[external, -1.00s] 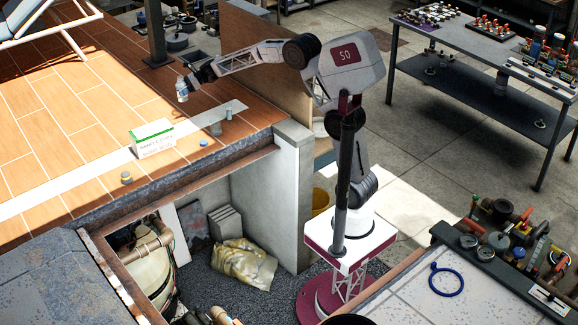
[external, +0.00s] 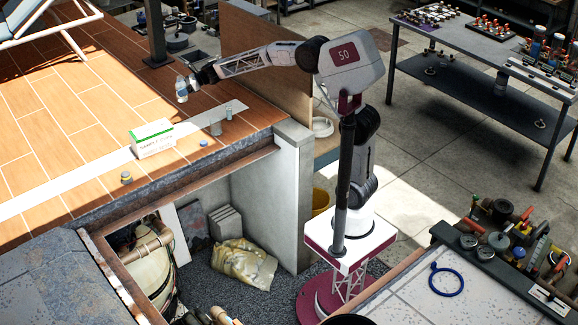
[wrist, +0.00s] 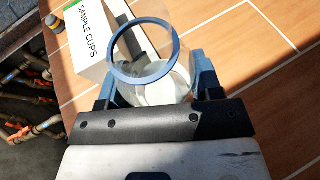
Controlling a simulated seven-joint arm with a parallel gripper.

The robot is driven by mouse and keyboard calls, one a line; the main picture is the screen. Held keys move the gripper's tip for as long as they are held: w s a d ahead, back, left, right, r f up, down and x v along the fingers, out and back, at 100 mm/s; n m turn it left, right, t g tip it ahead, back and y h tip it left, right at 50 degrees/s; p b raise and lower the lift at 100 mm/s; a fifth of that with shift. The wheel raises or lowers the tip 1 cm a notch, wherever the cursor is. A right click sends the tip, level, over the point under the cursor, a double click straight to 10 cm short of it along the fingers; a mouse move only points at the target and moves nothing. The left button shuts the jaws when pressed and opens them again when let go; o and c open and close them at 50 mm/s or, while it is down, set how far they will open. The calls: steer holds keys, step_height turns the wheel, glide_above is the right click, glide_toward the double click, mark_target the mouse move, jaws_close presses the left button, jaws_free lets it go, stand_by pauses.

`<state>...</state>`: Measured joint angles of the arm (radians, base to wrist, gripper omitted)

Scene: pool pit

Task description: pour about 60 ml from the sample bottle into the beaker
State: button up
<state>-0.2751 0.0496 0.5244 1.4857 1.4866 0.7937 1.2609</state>
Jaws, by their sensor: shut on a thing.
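The sample bottle (external: 181,89) is clear with a bluish tint and looks upright at the far left of my arm in the external view. My gripper (external: 190,87) is shut on it from the right. In the wrist view, the bottle's blue ring-shaped rim (wrist: 117,70) and clear body stand between my fingers (wrist: 150,88). Whether its base touches the deck is unclear. Two small clear-grey vessels stand nearer the deck edge: a wider one (external: 215,128), possibly the beaker, and a narrower one (external: 228,113). Neither vessel is identifiable in the wrist view.
A white and green sample cups box (external: 153,142) stands on the tiled deck, left of the wider vessel. A tan panel (external: 262,70) rises behind my forearm.

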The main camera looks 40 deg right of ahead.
steer(key=shift+s+a+m+t+h, duration=1)
steer(key=shift+s+m+t, duration=0.9)
steer(key=shift+s, duration=5)
steer(key=shift+s+d+f+m+t+h, duration=0.3)
steer(key=shift+s+f+m+t+h, duration=0.2)
steer(key=shift+s+f, duration=1.35)
steer(key=shift+s+d+f+m+t+h, duration=0.35)
steer(key=shift+s+f+m+h, duration=0.3)
steer(key=shift+s+f, duration=1.15)
steer(key=shift+s+d+f+m+t+h, duration=0.3)
steer(key=shift+s+f+m+t+h, duration=0.2)
steer(key=shift+s+f, duration=1.35)
steer(key=shift+s+r, duration=0.15)
steer(key=shift+s, duration=0.1)
steer(key=shift+m+g, duration=0.25)
steer(key=shift+g, duration=0.1)
